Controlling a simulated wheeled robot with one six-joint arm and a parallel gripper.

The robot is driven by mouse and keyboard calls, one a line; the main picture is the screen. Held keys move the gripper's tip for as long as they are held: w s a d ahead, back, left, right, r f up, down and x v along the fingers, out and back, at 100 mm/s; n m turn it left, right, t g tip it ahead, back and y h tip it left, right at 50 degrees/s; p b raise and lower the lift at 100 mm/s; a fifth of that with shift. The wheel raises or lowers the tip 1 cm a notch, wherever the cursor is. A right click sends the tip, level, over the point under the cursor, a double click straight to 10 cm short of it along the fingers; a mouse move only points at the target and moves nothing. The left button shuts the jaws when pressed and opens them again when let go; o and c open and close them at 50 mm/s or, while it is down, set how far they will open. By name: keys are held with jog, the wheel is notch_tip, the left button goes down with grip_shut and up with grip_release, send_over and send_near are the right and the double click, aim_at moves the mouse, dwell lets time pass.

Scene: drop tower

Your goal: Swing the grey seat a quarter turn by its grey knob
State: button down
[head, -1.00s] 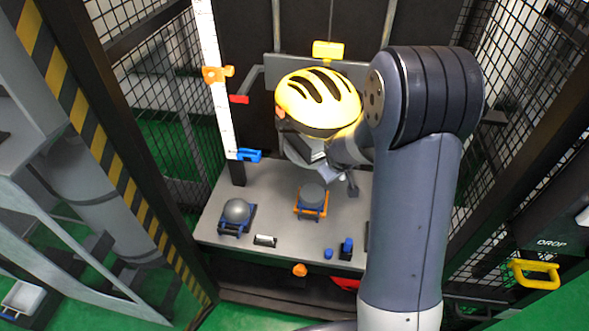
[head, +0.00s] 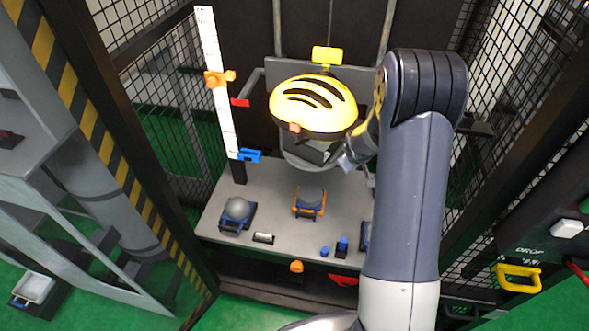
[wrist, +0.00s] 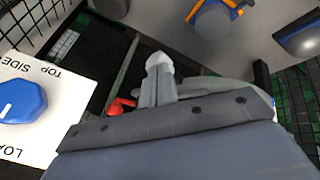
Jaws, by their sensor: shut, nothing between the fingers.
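The grey seat (head: 303,161) shows as a rounded grey part under the yellow helmet (head: 313,104), in front of the back plate. A dark angular part sits between them. I cannot pick out the grey knob for certain. My gripper (head: 347,162) is just right of the seat and below the helmet's right edge; the arm partly covers this area. In the wrist view the gripper's pale fingers (wrist: 157,78) are shut together with nothing between them. A grey curved edge lies just beyond them; I cannot tell whether they touch it.
The grey table (head: 275,215) below holds a grey ball on a blue stand (head: 237,210) and an orange stand (head: 309,208). A white scale post (head: 216,85) stands left, a mesh wall right. A blue knob (wrist: 20,102) on a white panel is close in the wrist view.

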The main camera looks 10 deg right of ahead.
jog(key=shift+w+d+p, duration=0.85)
jog(key=shift+w+d, duration=0.75)
jog(key=shift+w, duration=0.25)
jog(key=shift+r, duration=0.1)
